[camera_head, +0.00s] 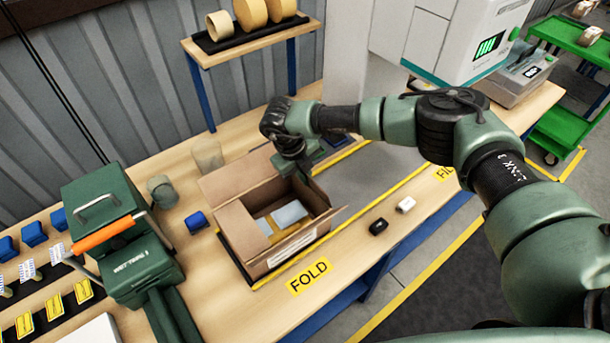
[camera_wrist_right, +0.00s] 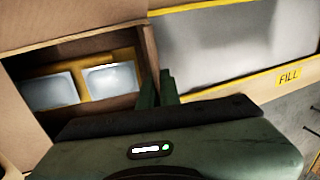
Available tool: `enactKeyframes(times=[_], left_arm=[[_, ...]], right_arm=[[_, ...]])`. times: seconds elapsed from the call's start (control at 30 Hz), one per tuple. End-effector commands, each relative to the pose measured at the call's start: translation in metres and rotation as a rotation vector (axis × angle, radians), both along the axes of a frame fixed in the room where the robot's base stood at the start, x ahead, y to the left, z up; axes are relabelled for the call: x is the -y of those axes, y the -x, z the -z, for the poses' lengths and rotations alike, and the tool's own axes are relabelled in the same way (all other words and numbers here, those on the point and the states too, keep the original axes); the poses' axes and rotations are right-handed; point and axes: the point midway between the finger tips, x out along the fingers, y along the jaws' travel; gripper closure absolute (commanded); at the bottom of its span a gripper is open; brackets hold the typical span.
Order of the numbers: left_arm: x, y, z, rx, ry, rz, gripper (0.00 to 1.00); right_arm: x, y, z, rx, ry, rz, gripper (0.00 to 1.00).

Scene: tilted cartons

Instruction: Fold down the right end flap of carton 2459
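The open brown carton (camera_head: 238,228) stands on the bench in the head view, with grey-white packs on yellow inside. Its number is not legible. Its far flap (camera_head: 238,176) stands up and its near flap (camera_head: 322,224) leans outward. The right end is partly hidden behind my right gripper (camera_head: 303,172), which points down there. In the right wrist view, the fingers (camera_wrist_right: 158,88) are close together at the carton's upright right-end panel (camera_wrist_right: 150,45). Whether the panel is between them is unclear. My left gripper is not in view.
A green machine with an orange handle (camera_head: 108,232) stands left of the carton. A black item (camera_head: 378,226) and a white item (camera_head: 405,204) lie to the right. A raised shelf (camera_head: 250,40) stands behind.

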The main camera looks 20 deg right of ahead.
Motion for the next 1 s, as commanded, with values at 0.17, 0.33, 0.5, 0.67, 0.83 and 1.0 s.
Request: enactKeyframes(times=[0.17,0.33,0.5,0.67,0.83,1.0], left_arm=[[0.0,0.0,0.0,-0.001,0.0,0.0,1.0],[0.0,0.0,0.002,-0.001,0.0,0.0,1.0],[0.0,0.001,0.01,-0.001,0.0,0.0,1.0],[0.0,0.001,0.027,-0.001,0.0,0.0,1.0],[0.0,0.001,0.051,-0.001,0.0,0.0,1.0],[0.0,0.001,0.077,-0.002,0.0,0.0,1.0]], right_arm=[[0.0,0.0,0.0,0.001,0.0,0.0,1.0],[0.0,0.0,0.0,0.003,0.006,0.0,1.0],[-0.003,0.0,0.003,0.02,0.047,-0.003,1.0],[-0.008,0.002,0.007,0.054,0.13,-0.007,1.0],[-0.012,0.003,0.011,0.103,0.25,-0.006,1.0],[-0.015,0.005,0.014,0.149,0.368,-0.005,1.0]])
